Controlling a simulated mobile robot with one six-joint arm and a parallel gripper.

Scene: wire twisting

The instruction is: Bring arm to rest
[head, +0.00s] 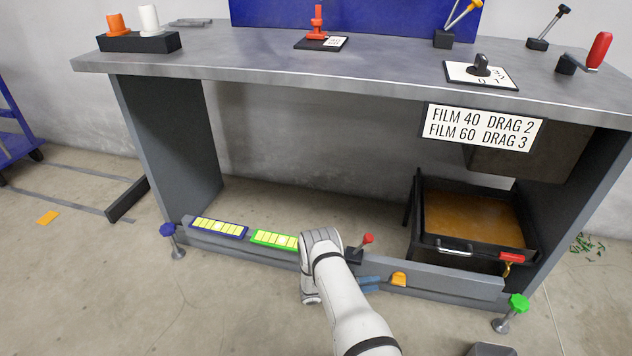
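My white arm (340,290) rises from the bottom middle and is bent in front of the workbench's lower rail. Its bend is near the green-framed strip and the small red-knobbed lever. I do not see my gripper; the end of the arm is hidden behind its own links. A small blue item (369,284) shows just right of the arm at the rail, and I cannot tell what it is.
The grey workbench (240,55) carries levers, a dial (481,70) and orange and white knobs. Below are a blue-framed strip (218,228), a green-framed strip (273,239), a red-knobbed lever (366,241) and an open black drawer (470,245). Floor at left is mostly clear.

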